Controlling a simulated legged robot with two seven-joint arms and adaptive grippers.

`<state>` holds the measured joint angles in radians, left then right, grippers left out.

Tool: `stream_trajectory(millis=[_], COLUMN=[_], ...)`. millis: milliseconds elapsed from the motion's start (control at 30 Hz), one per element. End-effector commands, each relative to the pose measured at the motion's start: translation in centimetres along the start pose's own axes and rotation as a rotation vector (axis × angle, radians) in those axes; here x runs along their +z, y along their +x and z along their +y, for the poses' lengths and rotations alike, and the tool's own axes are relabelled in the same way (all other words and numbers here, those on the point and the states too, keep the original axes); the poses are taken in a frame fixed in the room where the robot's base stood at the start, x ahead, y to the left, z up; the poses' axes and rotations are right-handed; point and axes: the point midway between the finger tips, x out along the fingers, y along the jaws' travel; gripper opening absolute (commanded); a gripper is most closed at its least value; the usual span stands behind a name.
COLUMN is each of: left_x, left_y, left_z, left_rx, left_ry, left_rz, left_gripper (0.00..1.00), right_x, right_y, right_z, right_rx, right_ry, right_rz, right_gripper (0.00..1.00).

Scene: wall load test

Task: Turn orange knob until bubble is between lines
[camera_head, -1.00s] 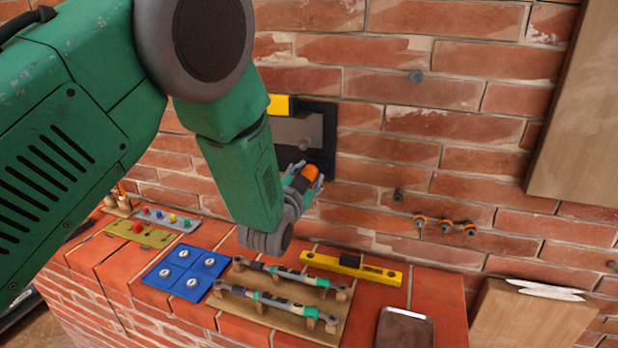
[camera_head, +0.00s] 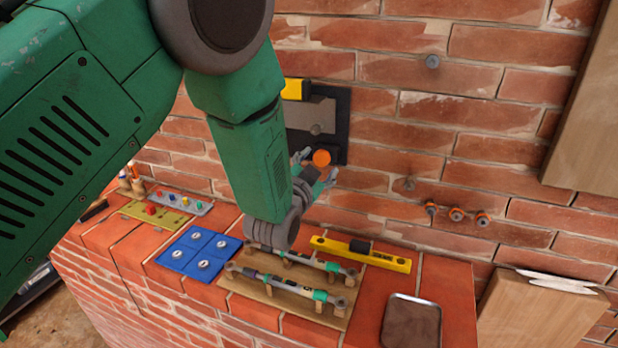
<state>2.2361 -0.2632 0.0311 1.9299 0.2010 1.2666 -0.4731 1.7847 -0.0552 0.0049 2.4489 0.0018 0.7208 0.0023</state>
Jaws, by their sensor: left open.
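The orange knob (camera_head: 321,158) sits at the lower part of a dark wall plate with a grey panel (camera_head: 312,115). A yellow piece (camera_head: 294,89), perhaps the level with the bubble, shows at the top of that plate, partly hidden by my left arm. No bubble or lines can be made out. My left gripper (camera_head: 318,170) is open at the knob, with its fingers on either side of it; I cannot tell if they touch it. My right gripper is not in view.
On the brick ledge lie a yellow spirit level (camera_head: 361,254), a wooden rack with wrenches (camera_head: 258,292), a blue tray (camera_head: 198,251) and a dark metal tray (camera_head: 411,322). Bolts (camera_head: 456,215) stick out of the wall. A wooden board (camera_head: 585,110) stands at the right.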

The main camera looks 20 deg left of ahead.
Motion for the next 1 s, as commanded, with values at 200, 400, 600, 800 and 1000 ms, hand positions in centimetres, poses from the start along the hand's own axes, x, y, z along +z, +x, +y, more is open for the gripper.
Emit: stream_trajectory(millis=[200,400,600,800,1000], left_x=[0.0,0.0,-0.1,-0.1,-0.1], left_y=[-4.8,-8.2,-9.6,-9.7,-9.7], left_z=[0.1,0.1,0.1,0.1,0.1], left_rx=[0.002,0.001,0.001,0.001,0.001], left_ry=[0.002,0.001,0.001,0.001,0.001], left_rz=[-0.001,0.000,0.001,0.001,0.001], left_gripper=[0.53,0.53,0.53,0.53,0.53], right_x=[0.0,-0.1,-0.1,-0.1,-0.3], right_y=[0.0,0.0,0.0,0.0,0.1], right_z=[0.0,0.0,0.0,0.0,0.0], right_rx=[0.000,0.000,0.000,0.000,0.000], right_ry=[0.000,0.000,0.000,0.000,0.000], right_rz=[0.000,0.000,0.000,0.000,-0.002], right_gripper=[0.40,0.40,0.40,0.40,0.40])
